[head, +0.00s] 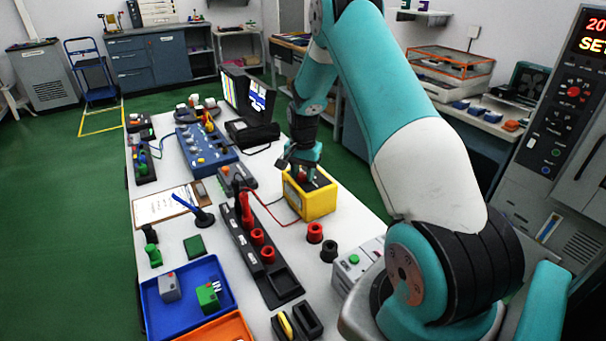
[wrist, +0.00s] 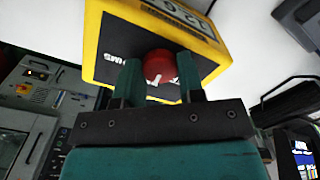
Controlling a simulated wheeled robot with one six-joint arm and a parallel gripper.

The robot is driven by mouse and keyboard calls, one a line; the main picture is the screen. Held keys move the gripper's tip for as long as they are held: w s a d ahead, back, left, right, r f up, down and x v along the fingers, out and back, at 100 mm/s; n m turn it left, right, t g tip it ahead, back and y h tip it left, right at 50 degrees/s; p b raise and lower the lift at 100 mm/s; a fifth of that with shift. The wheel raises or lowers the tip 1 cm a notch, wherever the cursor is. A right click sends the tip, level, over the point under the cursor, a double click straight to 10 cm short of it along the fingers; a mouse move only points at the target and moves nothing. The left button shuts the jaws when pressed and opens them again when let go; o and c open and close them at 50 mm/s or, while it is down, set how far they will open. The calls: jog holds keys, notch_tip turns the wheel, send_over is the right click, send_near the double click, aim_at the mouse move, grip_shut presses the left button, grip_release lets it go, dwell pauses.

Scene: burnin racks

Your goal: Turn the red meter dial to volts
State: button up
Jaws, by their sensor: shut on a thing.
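The yellow multimeter (head: 318,203) stands on the white bench in the head view, with red and black leads running to its left. Its red dial (wrist: 158,68) shows in the wrist view on the dark face, with a pale pointer mark on it. My gripper (wrist: 160,80) has its two fingers on either side of the dial and is shut on it. In the head view my gripper (head: 303,172) comes down onto the meter from above and hides most of its face. The meter's display (wrist: 185,15) shows in part; the lettering around the dial is mostly covered.
A black rack (head: 283,289) with red knobs lies left of the meter. Red and black cups (head: 315,233) stand in front of it. A blue tray (head: 157,320), a blue box (head: 214,158) and a laptop (head: 263,97) also occupy the bench.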

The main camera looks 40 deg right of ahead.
aim_at(303, 174)
jog(key=shift+m, duration=0.6)
jog(key=o, duration=0.9)
jog(key=shift+r, duration=0.1)
notch_tip(303, 174, up, 17)
jog(key=b, duration=0.3)
jog(key=shift+r, duration=0.15)
